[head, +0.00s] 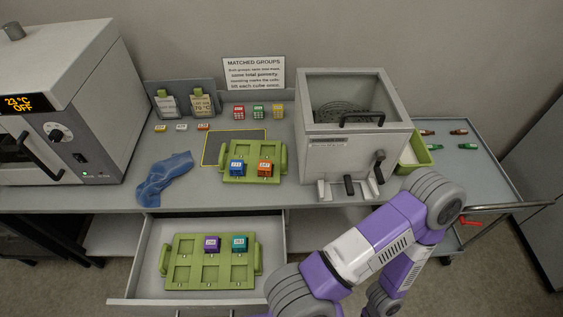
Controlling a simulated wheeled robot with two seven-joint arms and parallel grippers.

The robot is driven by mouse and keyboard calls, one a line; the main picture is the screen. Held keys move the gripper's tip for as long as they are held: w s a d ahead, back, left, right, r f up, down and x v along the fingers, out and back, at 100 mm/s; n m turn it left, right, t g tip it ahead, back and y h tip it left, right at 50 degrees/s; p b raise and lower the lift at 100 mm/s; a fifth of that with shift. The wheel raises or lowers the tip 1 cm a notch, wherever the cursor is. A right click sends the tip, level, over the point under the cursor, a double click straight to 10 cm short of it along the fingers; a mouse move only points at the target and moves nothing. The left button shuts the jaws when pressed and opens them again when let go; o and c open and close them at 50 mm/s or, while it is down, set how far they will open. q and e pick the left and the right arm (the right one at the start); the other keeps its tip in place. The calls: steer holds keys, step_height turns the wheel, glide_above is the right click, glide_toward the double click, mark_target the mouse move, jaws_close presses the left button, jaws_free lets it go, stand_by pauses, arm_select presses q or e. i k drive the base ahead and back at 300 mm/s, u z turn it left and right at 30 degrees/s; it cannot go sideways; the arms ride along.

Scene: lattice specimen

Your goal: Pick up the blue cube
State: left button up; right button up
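The blue cube (237,167) sits in the left part of a green two-handled tray (253,149) on the counter. An orange cube (265,168) sits to its right in the same tray. Nothing covers the blue cube. My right arm comes in at the lower right, well away from the cube, and its gripper is not in view. My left arm and gripper are not in view.
An open drawer (143,262) below holds another green tray (188,279) with a purple cube (212,244) and a teal cube (239,243). A blue cloth (166,177) lies left of the upper tray. A grey boxy machine (352,143) stands to its right.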

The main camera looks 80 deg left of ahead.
mark_target(237, 168)
steer(key=i, duration=0.55)
steer(key=u, duration=2.5)
